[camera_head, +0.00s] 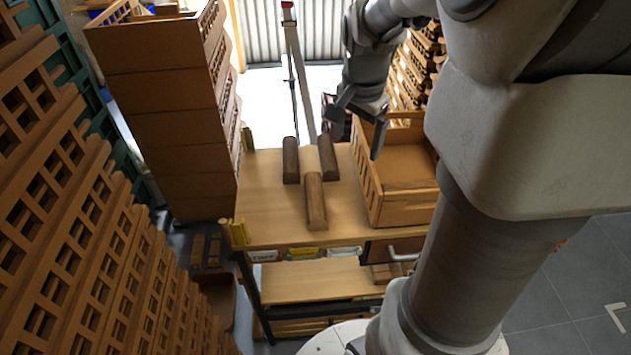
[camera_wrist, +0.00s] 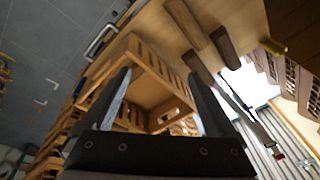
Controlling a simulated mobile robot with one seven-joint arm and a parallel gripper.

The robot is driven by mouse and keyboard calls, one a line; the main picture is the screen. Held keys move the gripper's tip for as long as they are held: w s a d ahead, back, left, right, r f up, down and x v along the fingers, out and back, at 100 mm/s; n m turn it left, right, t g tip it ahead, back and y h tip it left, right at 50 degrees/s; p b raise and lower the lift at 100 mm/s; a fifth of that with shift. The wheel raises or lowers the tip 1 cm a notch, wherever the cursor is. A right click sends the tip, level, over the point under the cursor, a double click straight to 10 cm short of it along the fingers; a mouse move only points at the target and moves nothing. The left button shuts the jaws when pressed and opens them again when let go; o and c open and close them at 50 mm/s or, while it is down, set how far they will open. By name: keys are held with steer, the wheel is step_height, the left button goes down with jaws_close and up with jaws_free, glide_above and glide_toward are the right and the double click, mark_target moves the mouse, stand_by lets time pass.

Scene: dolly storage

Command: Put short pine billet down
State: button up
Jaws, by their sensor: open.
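Three wooden billets lie apart on the table (camera_head: 265,215): a mid-brown one (camera_head: 315,202) nearest the front edge, a dark one (camera_head: 291,160) at the back left, and another brown one (camera_head: 328,158) at the back right, by the crate. They also show at the top of the wrist view. I cannot tell which is the short pine billet; none looks pale. My gripper (camera_head: 358,130) is open above the left side of the wooden crate (camera_head: 408,208), with nothing seen between its fingers. In the wrist view my gripper (camera_wrist: 160,76) frames the crate (camera_wrist: 150,65).
A tall stack of crates (camera_head: 165,110) stands left of the table, and more slatted crates (camera_head: 50,200) fill the left foreground. The table's left front is clear. A drawer handle (camera_head: 403,254) sticks out below the crate. Wood pieces (camera_head: 380,273) lie on the lower shelf.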

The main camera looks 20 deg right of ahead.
steer(key=s+a+r+n+t, duration=0.1)
steer(key=s+a+r+n, duration=0.2)
steer(key=s+a+n, duration=0.3)
steer(key=s+a+r+n+t+y, duration=0.1)
steer(key=s+a+r+n+t, duration=0.1)
steer(key=s+a+n, duration=0.4)
steer(key=shift+s+a+r+n, duration=0.4)
steer(key=shift+s+a+r, duration=0.35)
steer(key=shift+s+a, duration=0.5)
